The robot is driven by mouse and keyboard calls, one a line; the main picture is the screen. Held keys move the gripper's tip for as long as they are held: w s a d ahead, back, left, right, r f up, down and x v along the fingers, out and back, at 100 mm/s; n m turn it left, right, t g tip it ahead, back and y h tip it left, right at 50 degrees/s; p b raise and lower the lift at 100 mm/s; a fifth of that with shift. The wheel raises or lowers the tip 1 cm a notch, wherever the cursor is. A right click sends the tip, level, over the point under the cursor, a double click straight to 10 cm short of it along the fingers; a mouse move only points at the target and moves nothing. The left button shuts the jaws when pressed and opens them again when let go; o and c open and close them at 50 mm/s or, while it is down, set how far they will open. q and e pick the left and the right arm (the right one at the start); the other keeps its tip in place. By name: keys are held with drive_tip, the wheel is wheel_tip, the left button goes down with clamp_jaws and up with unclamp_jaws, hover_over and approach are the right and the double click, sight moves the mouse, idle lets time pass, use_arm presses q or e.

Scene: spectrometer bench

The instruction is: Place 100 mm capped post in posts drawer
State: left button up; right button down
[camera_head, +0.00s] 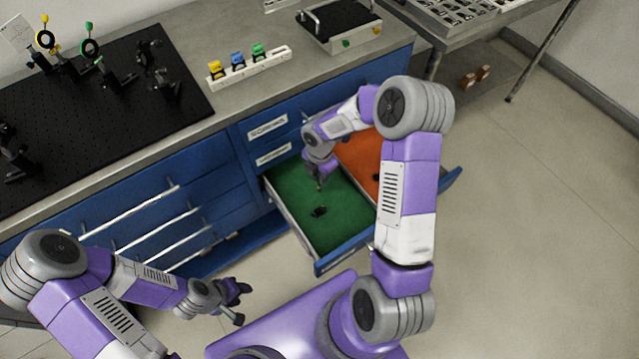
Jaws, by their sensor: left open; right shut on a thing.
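My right gripper (320,181) points down over an open drawer with a green lining (295,190). It is shut on a thin thing that barely shows at its fingertips, probably the capped post. A small dark item (319,211) lies on the green lining, just below the gripper in the picture. I cannot tell which drawer is the posts drawer. My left gripper (238,303) is open and empty, in front of the blue cabinet.
An open drawer with an orange lining (361,152) is beside the green one, partly hidden by my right arm. The bench holds a black breadboard (100,120) with optics, a white rack (250,68) and a grey instrument (340,25). Floor at right is clear.

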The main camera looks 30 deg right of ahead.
sight(320, 191)
drive_tip(key=shift+f+b, duration=0.65)
drive_tip(key=shift+f, duration=1.3)
drive_tip(key=shift+f, duration=0.15)
drive_tip(key=c, duration=1)
unclamp_jaws()
wheel_tip(320, 191, up, 12)
drive_tip(key=p, duration=0.4)
drive_tip(key=shift+r, duration=0.2)
drive_tip(key=shift+p, duration=0.3)
